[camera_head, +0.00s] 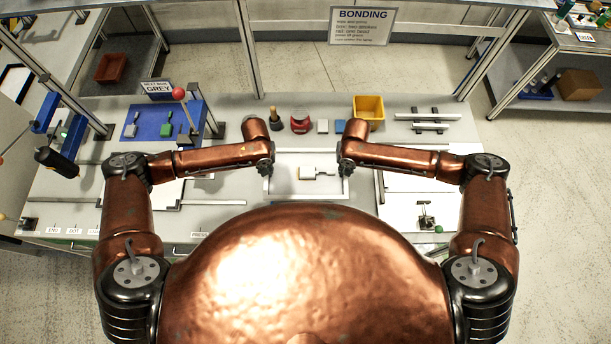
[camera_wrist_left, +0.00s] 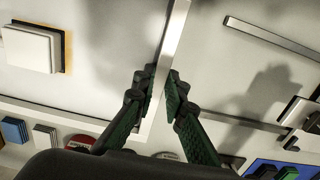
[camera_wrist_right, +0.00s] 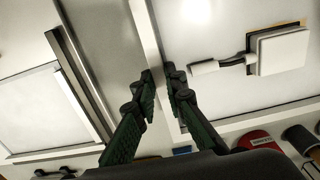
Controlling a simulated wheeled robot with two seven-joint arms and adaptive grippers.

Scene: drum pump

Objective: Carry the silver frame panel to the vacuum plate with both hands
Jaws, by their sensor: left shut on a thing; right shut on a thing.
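The silver frame panel (camera_head: 308,197) is a pale rectangle with a thin silver rim, at the middle of the bench in the head view. My left gripper (camera_head: 267,170) is shut on its left rim, and my right gripper (camera_head: 346,170) is shut on its right rim. The rim bar passes between the fingers in the left wrist view (camera_wrist_left: 175,40) and in the right wrist view (camera_wrist_right: 146,35). A square white pad with a handle (camera_head: 307,173) shows within the rim. I cannot tell whether the panel touches the bench, nor which surface is the vacuum plate.
Behind the panel stand a red-and-dark item (camera_head: 300,124), small blocks (camera_head: 322,126) and a yellow bin (camera_head: 369,108). A blue mat (camera_head: 150,124) with tools lies at back left. Silver bars (camera_head: 430,116) lie at back right. A white sheet (camera_head: 405,208) lies to the right.

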